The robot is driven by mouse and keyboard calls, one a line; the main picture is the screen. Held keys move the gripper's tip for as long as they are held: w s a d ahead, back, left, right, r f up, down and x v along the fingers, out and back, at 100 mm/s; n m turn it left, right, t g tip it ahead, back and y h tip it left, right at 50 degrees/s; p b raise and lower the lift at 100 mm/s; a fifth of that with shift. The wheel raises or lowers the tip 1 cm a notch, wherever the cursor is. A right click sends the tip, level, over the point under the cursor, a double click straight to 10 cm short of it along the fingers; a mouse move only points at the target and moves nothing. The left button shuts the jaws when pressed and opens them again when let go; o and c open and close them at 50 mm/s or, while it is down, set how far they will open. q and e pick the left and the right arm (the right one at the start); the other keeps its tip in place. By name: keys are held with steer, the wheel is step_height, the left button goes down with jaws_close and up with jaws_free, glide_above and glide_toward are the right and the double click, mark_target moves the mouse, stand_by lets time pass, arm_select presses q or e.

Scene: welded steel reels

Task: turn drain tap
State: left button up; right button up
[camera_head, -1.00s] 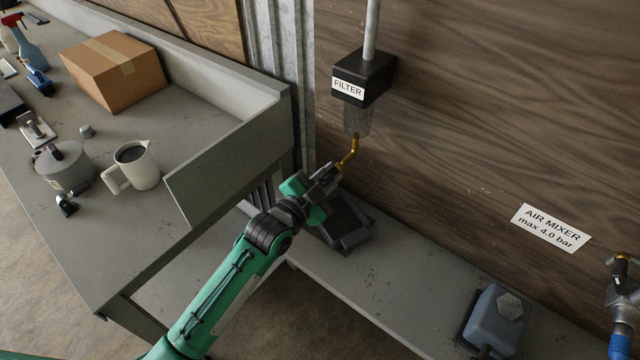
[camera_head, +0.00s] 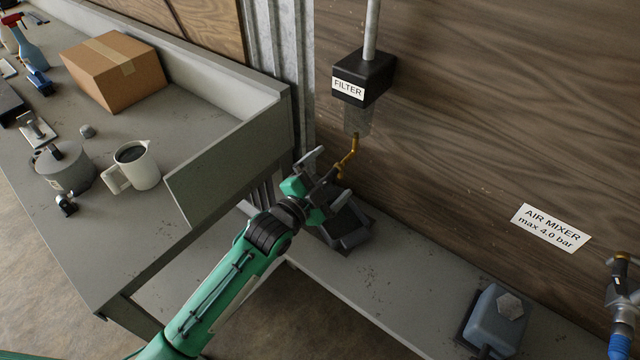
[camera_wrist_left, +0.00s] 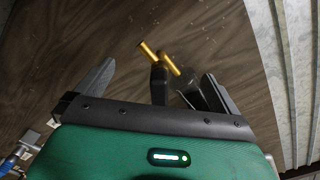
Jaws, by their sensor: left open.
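The drain tap is a thin bent brass pipe (camera_head: 351,154) under the clear bowl (camera_head: 358,121) of the black box labelled FILTER (camera_head: 364,77). My left gripper (camera_head: 326,169) is at the tap's lower end, with its jaws spread. In the left wrist view the brass tap (camera_wrist_left: 168,60) and a dark piece below it (camera_wrist_left: 159,85) lie between the open fingers of my left gripper (camera_wrist_left: 159,72). The dark piece is nearer the right finger; I cannot tell whether they touch. My right gripper is not in view.
A dark tray (camera_head: 349,238) sits on the low shelf (camera_head: 400,300) under my gripper. A workbench panel (camera_head: 235,155) stands close on the left. The bench holds a mug (camera_head: 134,167) and a cardboard box (camera_head: 113,70). A blue-grey device (camera_head: 495,318) is right on the shelf.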

mark_target(321, 184)
arm_select(q)
steer(key=shift+p+v, duration=1.1)
steer(key=shift+v, duration=1.35)
steer(key=shift+p+v, duration=0.3)
steer(key=shift+v, duration=0.8)
